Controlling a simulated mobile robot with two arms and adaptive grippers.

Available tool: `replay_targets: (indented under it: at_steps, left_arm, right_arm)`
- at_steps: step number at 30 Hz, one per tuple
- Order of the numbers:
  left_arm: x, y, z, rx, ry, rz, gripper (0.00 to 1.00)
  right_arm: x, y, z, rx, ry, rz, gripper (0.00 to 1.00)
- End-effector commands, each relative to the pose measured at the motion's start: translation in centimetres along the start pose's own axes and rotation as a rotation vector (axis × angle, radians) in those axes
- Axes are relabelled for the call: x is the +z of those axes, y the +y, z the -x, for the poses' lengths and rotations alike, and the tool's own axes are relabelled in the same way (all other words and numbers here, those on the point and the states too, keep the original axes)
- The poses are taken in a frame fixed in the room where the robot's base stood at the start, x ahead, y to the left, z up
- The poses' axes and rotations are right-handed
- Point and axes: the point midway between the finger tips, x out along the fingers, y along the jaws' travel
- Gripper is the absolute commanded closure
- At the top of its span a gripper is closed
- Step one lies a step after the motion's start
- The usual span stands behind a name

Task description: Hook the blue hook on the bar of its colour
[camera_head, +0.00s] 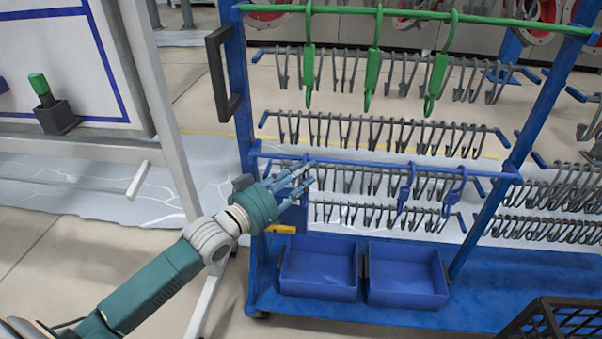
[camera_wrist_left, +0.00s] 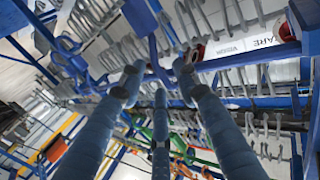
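The blue bar (camera_head: 385,167) runs across the middle of the rack in the head view. Two blue hooks, a left one (camera_head: 405,192) and a right one (camera_head: 455,188), hang from its right part. My left gripper (camera_head: 309,172) is at the bar's left part, its fingers pointing right and slightly up. The fingers look apart. In the left wrist view, a curved blue hook (camera_wrist_left: 153,50) shows between and beyond the fingertips (camera_wrist_left: 160,78); no firm contact is visible. The fingers partly hide how this hook meets the bar. My right gripper is out of view.
Three green hooks (camera_head: 373,65) hang from the green top bar (camera_head: 410,14). Rows of grey hooks (camera_head: 375,133) lie close behind. Two blue bins (camera_head: 318,268) stand on the rack base. A black crate (camera_head: 560,322) is at lower right, and a white-board stand (camera_head: 160,110) is at left.

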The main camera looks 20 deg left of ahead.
Motion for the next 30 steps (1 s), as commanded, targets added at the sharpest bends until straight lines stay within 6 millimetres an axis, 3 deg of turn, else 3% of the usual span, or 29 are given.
replay_targets:
  at_steps: [8, 21, 30]
  left_arm:
    - [-0.1, -0.1, 1.0, -0.001, 0.002, -0.001, 0.67]
    - [0.2, 0.0, 8.9, 0.0, -0.004, 0.0, 0.67]
    - [0.1, 0.0, 11.7, 0.0, -0.002, 0.001, 0.67]
  right_arm:
    - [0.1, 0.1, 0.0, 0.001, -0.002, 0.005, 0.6]
    - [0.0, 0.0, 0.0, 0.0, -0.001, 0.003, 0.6]
    - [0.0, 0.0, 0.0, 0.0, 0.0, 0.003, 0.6]
